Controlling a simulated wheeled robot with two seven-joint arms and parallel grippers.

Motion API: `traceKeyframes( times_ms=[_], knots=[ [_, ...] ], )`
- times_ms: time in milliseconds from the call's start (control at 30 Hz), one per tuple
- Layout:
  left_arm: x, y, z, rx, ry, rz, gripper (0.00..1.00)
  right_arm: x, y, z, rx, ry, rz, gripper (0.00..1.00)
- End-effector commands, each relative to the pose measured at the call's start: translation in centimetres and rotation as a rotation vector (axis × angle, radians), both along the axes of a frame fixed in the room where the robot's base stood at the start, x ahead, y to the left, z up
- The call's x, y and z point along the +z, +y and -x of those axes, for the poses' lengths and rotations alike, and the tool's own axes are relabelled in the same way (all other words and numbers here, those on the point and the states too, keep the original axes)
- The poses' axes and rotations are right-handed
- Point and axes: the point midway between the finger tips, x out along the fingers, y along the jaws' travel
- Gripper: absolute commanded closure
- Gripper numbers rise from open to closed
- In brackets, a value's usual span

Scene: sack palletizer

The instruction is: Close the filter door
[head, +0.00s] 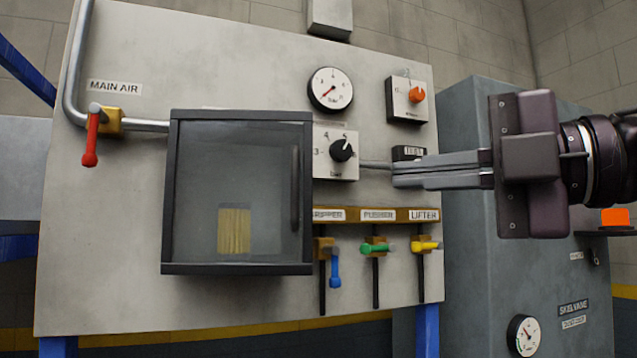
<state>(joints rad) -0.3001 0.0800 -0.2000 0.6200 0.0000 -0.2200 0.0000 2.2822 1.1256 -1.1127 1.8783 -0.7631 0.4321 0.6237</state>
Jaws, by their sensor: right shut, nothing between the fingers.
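The filter door (265,160) is a dark-framed, see-through panel on the wall board, left of centre. It has a dark vertical handle (295,190) along its right side. A yellow pleated filter (234,230) shows through the pane. The door looks flush with its housing, but I cannot tell whether a small gap remains. My right gripper (396,174) comes in from the right, with its fingers together and empty. Its tips point left, in front of the board, right of the door and apart from the handle. My left gripper is not in view.
A pressure dial (330,89), a black selector knob (341,150) and an orange knob (417,95) are on the board. Blue, green and yellow valve levers (376,248) hang below. A red main air lever (91,140) is at left. A grey cabinet (470,270) stands right.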

Motion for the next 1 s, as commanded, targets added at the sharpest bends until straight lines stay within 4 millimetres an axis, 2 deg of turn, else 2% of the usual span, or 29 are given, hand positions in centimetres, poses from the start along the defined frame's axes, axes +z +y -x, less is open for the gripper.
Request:
traceKeyframes(
  times_ms=[467,700,1000],
  knots=[
    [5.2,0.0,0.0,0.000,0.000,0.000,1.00,0.5,8.2,-4.8,0.004,0.000,0.004,1.00],
    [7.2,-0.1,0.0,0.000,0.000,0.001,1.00,0.3,8.8,-8.0,0.002,0.002,0.000,1.00],
    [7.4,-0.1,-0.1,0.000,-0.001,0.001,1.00,0.0,9.0,-8.8,0.002,0.000,-0.001,1.00]
  ],
)
